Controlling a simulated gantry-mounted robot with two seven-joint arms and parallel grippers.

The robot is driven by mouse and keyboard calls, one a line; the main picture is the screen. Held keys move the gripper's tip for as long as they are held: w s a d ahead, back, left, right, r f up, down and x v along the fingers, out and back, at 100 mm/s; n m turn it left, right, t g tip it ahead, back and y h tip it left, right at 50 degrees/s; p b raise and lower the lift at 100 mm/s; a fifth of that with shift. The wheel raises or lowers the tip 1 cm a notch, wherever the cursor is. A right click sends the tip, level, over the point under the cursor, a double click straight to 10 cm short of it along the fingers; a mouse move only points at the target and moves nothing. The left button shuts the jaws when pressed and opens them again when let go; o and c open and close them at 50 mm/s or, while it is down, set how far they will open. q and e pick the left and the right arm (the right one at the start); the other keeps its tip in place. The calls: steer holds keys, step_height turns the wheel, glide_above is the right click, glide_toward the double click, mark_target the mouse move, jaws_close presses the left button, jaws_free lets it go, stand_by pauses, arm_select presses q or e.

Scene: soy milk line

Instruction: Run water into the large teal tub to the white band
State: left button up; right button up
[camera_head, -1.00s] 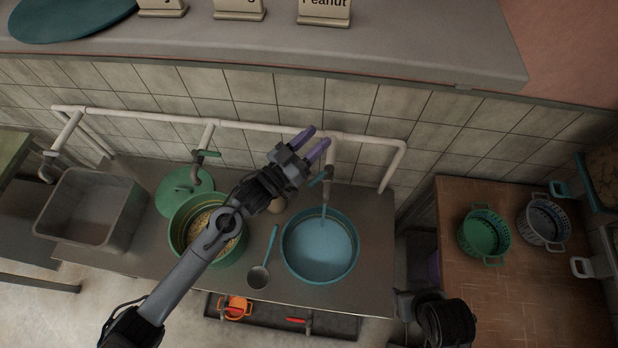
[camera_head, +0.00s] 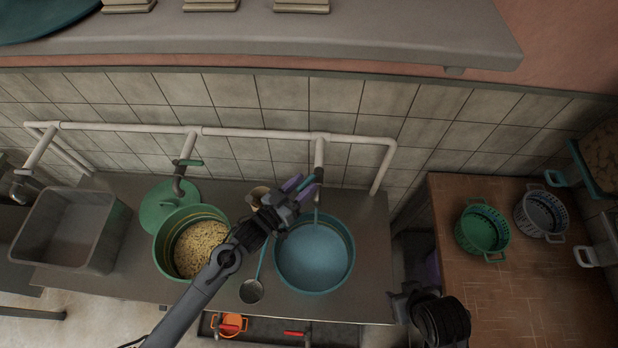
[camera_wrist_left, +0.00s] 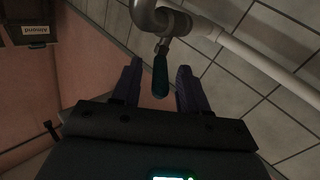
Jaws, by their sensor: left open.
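The large teal tub (camera_head: 351,262) stands on the steel counter under a tap (camera_head: 319,154) and holds bluish water. A thin stream appears to fall from the tap into it. I cannot make out the white band clearly. My left gripper (camera_head: 299,184) is open at this tap, above the tub's far left rim. In the left wrist view, the tap's teal handle (camera_wrist_left: 160,76) lies between the spread purple fingers (camera_wrist_left: 158,68), with no clear contact.
A green pot of beans (camera_head: 163,262) stands left of the tub, with a ladle (camera_head: 252,291) between them. A steel basin (camera_head: 66,236) is farther left under another tap. A wooden table (camera_head: 455,297) at right holds green (camera_head: 482,232) and grey (camera_head: 541,214) baskets. White pipes run behind.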

arm_select(q)
steer(key=shift+x, duration=1.45)
steer(key=shift+c, duration=0.3)
jaws_close()
